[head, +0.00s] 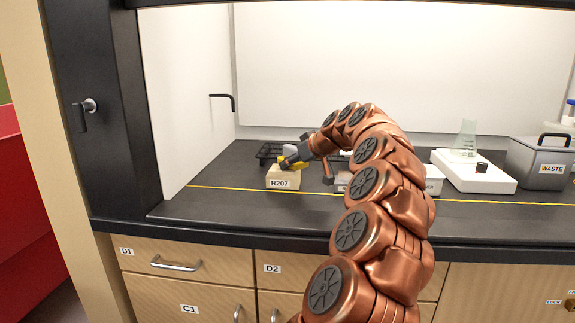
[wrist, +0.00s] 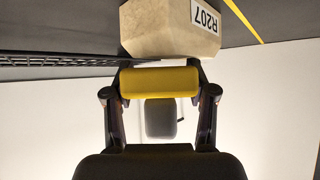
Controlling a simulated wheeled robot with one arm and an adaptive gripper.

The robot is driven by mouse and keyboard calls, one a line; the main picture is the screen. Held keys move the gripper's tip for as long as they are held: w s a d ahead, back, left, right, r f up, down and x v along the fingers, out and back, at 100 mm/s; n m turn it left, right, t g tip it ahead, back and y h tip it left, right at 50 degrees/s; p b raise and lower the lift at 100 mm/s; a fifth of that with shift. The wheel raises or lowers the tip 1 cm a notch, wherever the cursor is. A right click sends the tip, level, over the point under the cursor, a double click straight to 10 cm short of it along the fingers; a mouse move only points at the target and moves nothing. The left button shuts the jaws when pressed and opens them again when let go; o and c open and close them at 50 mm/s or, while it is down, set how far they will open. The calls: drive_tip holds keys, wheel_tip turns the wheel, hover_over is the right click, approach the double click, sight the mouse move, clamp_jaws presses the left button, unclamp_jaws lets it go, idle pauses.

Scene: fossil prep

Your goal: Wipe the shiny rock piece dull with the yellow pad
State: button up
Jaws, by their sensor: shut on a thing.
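The rock piece (head: 283,179) is a pale beige block labelled R207, standing on the dark bench at the left of the head view. It also shows upside down at the top of the wrist view (wrist: 165,32). My gripper (head: 293,161) is shut on the yellow pad (wrist: 159,83), which spans between its two fingers. In the head view the pad (head: 290,163) is at the top of the rock. I cannot tell whether pad and rock touch. The rock's visible faces look mostly matte; part of its top is hidden by the pad and gripper.
A black rack (head: 268,150) stands behind the rock. To the right are a white hotplate (head: 480,178) with a glass flask (head: 467,137) and a grey WASTE bin (head: 532,166). My arm hides part of the middle bench. A yellow line (head: 225,188) crosses the bench front.

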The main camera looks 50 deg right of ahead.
sight(272, 169)
drive_tip(key=shift+s+d, duration=0.3)
drive_tip(key=shift+s, duration=0.15)
drive_tip(key=shift+r, duration=0.1)
drive_tip(key=shift+w+a+f+b, duration=0.15)
drive_tip(key=shift+w+a, duration=0.55)
drive_tip(key=shift+w, duration=0.35)
drive_tip(key=shift+w+a+b, duration=0.1)
drive_tip(key=shift+w+a, duration=0.65)
drive_tip(key=shift+w, duration=0.3)
drive_tip(key=shift+w+a+f+b, duration=0.15)
drive_tip(key=shift+w+a, duration=0.55)
drive_tip(key=shift+w, duration=0.35)
drive_tip(key=shift+r, duration=0.15)
drive_tip(key=shift+r+p, duration=1.4)
drive_tip(key=shift+r, duration=1.5)
drive_tip(key=shift+r+p, duration=0.85)
drive_tip(key=shift+r, duration=0.65)
